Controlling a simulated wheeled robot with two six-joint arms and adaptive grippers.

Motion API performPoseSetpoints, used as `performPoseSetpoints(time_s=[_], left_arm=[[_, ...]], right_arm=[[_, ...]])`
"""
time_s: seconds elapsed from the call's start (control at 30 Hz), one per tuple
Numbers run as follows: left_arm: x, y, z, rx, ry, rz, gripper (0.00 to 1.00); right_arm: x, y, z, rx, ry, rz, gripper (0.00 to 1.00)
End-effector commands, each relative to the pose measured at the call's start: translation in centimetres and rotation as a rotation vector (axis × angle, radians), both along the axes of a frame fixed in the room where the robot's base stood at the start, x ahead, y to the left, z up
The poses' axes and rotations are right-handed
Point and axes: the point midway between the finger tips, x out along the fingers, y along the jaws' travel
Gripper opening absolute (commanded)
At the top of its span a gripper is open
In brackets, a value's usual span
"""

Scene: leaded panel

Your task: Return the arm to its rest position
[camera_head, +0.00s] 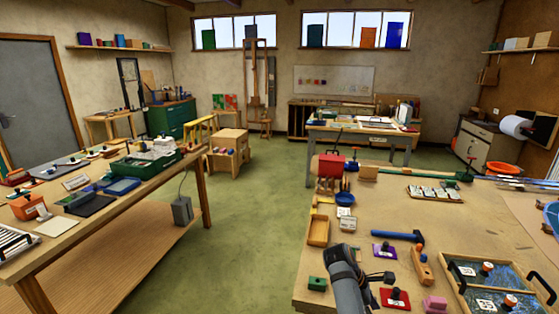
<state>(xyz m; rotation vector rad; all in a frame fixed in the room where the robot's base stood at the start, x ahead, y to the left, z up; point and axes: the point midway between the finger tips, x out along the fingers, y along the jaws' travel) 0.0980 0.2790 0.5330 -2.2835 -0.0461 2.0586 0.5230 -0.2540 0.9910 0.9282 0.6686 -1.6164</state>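One grey arm link of mine (348,280) rises from the bottom edge, right of the picture's middle, over the near part of the right-hand workbench (320,262). It seems to be my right arm. A small dark part at its right side, seemingly the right gripper (384,278), is above the bench near a red card with a black knob (395,298). It is too small to tell whether its fingers are open or shut. I see nothing held in it. My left arm and gripper are out of view.
A cluttered table (110,213) is left. Green floor (250,225) lies clear between.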

Motion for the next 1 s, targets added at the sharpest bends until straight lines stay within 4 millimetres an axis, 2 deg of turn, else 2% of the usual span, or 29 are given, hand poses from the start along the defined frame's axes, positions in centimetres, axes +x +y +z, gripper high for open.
performPoseSetpoints(time_s=[0.27, 0.47, 0.57, 0.67, 0.7, 0.77, 0.8, 0.87, 0.9, 1.0], left_arm=[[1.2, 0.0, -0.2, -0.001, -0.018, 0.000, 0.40], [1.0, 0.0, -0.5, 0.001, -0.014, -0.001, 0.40], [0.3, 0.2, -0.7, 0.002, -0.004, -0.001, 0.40], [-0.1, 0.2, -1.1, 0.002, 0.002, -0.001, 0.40], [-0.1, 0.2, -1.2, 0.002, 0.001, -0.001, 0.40], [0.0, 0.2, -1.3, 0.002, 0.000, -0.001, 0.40], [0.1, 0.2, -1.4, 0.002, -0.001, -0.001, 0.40], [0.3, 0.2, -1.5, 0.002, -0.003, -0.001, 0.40], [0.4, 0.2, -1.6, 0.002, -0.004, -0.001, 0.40], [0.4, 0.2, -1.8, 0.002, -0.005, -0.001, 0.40]], right_arm=[[-0.7, -0.4, -7.7, 0.024, -0.064, -0.024, 0.47], [-2.9, -0.3, -16.2, 0.083, -0.140, -0.081, 0.47], [-5.5, -0.1, -22.0, 0.137, -0.188, -0.146, 0.47], [-10.4, 0.2, -29.4, 0.214, -0.248, -0.265, 0.47], [-12.9, 0.3, -32.4, 0.249, -0.275, -0.331, 0.47], [-17.1, 0.4, -36.4, 0.298, -0.316, -0.443, 0.47], [-20.0, 0.4, -38.7, 0.329, -0.344, -0.527, 0.47], [-24.6, 0.2, -41.8, 0.365, -0.383, -0.661, 0.47], [-27.6, 0.1, -43.3, 0.384, -0.411, -0.749, 0.47], [-34.4, -0.8, -46.0, 0.409, -0.478, -0.957, 0.47]])
